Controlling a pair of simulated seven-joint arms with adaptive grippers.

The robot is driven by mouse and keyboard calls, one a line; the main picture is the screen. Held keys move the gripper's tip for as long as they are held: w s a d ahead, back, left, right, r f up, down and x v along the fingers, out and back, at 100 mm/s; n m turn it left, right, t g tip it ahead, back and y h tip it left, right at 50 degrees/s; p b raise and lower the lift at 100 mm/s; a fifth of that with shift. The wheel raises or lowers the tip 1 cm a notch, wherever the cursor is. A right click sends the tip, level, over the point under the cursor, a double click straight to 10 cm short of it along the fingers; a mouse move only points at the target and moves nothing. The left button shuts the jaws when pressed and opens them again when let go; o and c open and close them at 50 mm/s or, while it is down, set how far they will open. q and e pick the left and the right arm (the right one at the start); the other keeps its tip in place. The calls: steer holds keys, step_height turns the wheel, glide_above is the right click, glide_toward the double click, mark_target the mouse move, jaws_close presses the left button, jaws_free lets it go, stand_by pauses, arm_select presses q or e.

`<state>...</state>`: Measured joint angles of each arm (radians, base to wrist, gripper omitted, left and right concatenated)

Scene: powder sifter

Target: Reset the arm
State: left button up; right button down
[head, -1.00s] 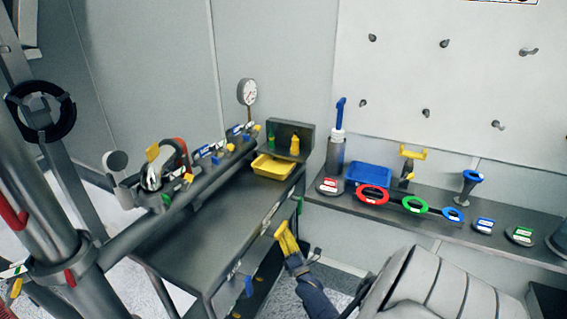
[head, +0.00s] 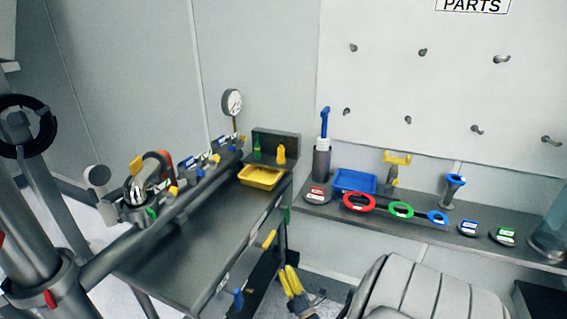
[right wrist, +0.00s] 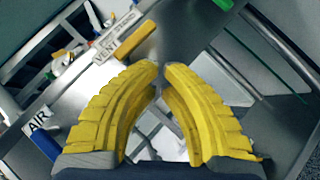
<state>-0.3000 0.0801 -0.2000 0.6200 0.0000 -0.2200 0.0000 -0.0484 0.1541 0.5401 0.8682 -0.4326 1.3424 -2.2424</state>
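My right gripper (head: 291,282) is at the bottom of the head view, in front of the bench's right side and below its top. Its yellow ribbed fingers fill the middle of the right wrist view (right wrist: 162,68). Their tips almost meet, with a thin gap, and nothing shows between them. Beyond the tips in the wrist view is a yellow valve handle (right wrist: 134,41) beside a vent label. A blue handle (right wrist: 42,140) beside an AIR label is at the left. My left gripper is not in view.
The grey bench (head: 195,255) carries a yellow tray (head: 261,177) and a pressure gauge (head: 232,103). The wall shelf (head: 330,212) holds a blue tray (head: 355,181), a red ring (head: 359,202) and a green ring (head: 401,210). A pegboard (head: 440,85) is above.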

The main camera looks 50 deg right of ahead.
stand_by(0.5)
step_height(320, 180, down, 13)
steer(key=w+a+m+g+y, duration=0.2)
steer(key=m+g, duration=0.3)
steer(key=m, duration=0.3)
steer(key=s+a+f+m+g+y, duration=0.2)
steer(key=s+a+f+m+g, duration=0.1)
steer(key=a+f, duration=0.3)
steer(key=s+a+f+m+g+y, duration=0.1)
steer(key=s+a+f+m+g, duration=0.2)
steer(key=f, duration=0.6)
steer(key=s+a+f+g+y, duration=0.1)
steer(key=s+a+f+g, duration=0.2)
steer(key=s+a, duration=0.3)
steer(key=s+a+f+m+g+y, duration=0.1)
steer(key=s+a+f+g, duration=0.2)
steer(key=s, duration=1.4)
steer(key=s+a+f+g+y, duration=0.2)
steer(key=s+a+f+g, duration=0.1)
steer(key=s+a+f, duration=0.5)
steer(key=s+a, duration=0.2)
steer(key=s, duration=0.2)
steer(key=shift+a+f, duration=0.25)
steer(key=shift+a, duration=0.1)
